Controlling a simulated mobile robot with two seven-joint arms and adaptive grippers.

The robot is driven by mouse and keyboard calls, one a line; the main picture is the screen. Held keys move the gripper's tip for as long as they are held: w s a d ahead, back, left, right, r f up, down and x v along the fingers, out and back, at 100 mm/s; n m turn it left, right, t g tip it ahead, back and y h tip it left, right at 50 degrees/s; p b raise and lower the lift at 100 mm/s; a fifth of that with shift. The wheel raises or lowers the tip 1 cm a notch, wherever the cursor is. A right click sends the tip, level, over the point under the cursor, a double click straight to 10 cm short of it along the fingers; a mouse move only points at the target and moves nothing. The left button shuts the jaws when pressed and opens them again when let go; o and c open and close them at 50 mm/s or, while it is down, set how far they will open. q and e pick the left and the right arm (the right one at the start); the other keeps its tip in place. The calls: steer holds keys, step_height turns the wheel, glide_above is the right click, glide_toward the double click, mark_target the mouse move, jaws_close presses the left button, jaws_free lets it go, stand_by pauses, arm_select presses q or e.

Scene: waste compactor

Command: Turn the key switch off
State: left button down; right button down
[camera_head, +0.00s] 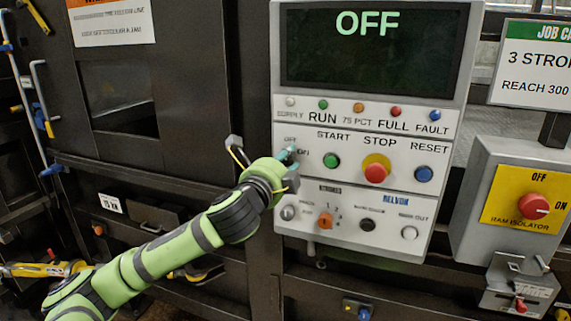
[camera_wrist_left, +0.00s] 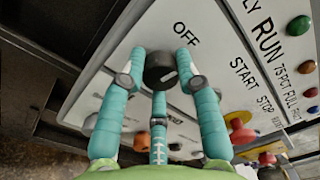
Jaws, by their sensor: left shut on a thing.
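The key switch (camera_wrist_left: 160,72) is a round black knob with a short pale mark, on the grey control panel (camera_head: 440,150). The printed OFF label (camera_wrist_left: 186,35) lies just above it in the left wrist view. My left gripper (camera_wrist_left: 161,64) is shut on the knob, with teal fingers on both sides and a third finger below. In the head view my left gripper (camera_head: 288,155) reaches the panel's left edge beside OFF and ON and hides most of the switch. The panel's display (camera_head: 370,50) reads OFF in green. My right gripper is out of view.
A green START button (camera_head: 331,160), red STOP button (camera_head: 375,173) and blue RESET button (camera_head: 423,174) sit right of the switch. The ram isolator box (camera_head: 480,235) with a red knob stands at the right.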

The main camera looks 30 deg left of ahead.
arm_select(q)
steer(key=shift+a+r+n, duration=0.1)
steer(key=shift+r+n, duration=0.1)
steer(key=shift+n, duration=0.7)
steer(key=c, duration=0.9)
jaws_free()
steer(key=shift+f, duration=0.1)
